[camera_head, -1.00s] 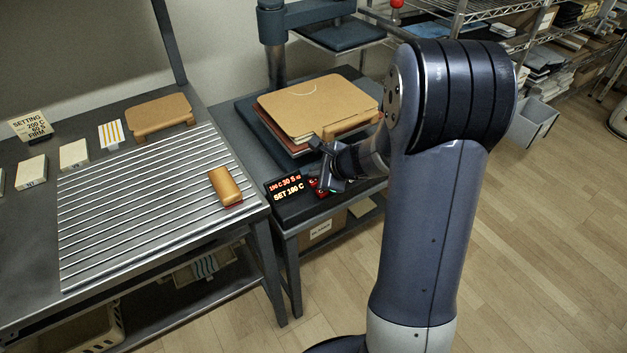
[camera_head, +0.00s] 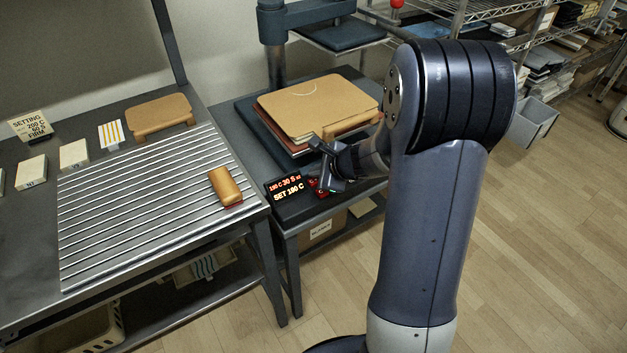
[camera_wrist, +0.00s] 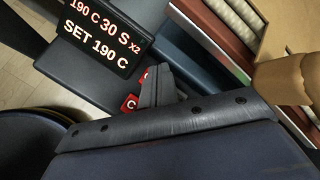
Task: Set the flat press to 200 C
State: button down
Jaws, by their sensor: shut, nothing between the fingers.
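The flat press (camera_head: 240,110) stands on the bench right of the ribbed table. Its dark display (camera_head: 286,190) sits at the front corner and also fills the upper left of the wrist view (camera_wrist: 95,38). There it reads 190 C, 30 S, x2, with SET 190 C below. Red keys lie beside the display; one marked C (camera_wrist: 130,103) shows in the wrist view, and another is mostly hidden behind my fingers. My gripper (camera_head: 326,187) is shut and empty, low over the keys; its fingers also show in the wrist view (camera_wrist: 155,82). I cannot tell whether they touch a key.
A tan board (camera_head: 312,106) lies on the press, with a tan handle-like block at its front. A setting card (camera_head: 30,122) reading 200 C, 60 S, FIRM stands at far left. A tan block (camera_head: 225,187) lies on the ribbed table (camera_head: 130,220). Wire shelves stand behind.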

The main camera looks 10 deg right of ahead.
jog(key=shift+f, duration=0.1)
jog(key=shift+f+b, duration=0.35)
jog(key=shift+b, duration=0.2)
jog(key=shift+f+b, duration=0.45)
jog(key=shift+b, duration=0.1)
dwell(0.6)
jog(key=shift+r, duration=0.15)
jog(key=shift+r+p, duration=0.75)
jog(key=shift+r+p, duration=2.1)
jog(key=shift+r, duration=0.35)
